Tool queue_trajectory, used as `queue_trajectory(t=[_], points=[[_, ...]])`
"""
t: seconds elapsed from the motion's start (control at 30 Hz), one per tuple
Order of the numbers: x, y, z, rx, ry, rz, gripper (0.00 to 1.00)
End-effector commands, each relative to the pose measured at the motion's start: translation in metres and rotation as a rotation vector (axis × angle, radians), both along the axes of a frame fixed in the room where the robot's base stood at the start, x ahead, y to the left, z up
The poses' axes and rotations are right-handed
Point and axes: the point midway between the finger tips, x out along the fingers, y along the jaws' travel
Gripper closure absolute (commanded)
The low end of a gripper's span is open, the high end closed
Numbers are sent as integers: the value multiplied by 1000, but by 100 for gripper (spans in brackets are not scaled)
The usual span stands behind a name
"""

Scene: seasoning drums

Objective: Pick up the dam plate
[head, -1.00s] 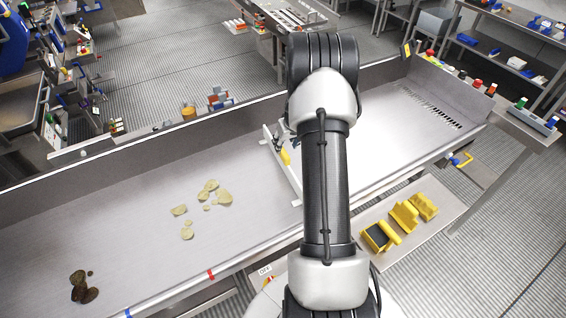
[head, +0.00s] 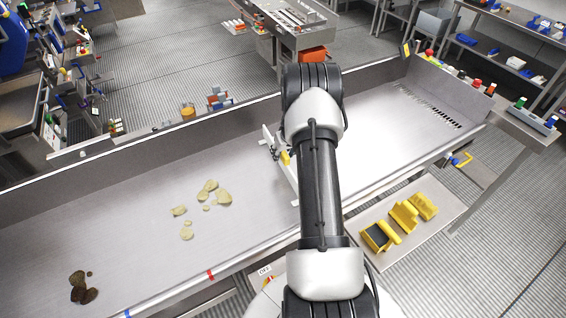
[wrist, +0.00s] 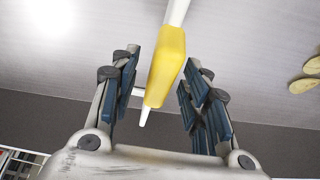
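The dam plate (head: 292,182) is a thin white plate with a yellow grip (head: 285,157), standing across the metal trough. My arm hides part of it in the head view. In the wrist view the yellow grip (wrist: 167,62) lies between the blue-padded fingers of my gripper (wrist: 160,80). The fingers are open, with a gap on both sides of the grip.
Pale chips (head: 208,193) lie in the trough left of the plate, and dark brown pieces (head: 82,290) lie farther left. The trough's far wall (head: 150,143) stands behind. Yellow parts (head: 404,214) sit on a side shelf.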

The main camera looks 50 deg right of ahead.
Motion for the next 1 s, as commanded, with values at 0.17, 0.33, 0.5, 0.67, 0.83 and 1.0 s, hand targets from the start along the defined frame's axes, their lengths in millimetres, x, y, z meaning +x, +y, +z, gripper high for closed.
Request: queue_trajectory(t=[0.17,0.33,0.5,0.67,0.83,1.0], points=[[0,0,0,0,0,0,71],[0,0,0,0,0,0,83],[0,0,0,0,1,0,94],[0,0,0,0,0,0,100],[0,0,0,0,1,0,100],[0,0,0,0,1,0,100]])
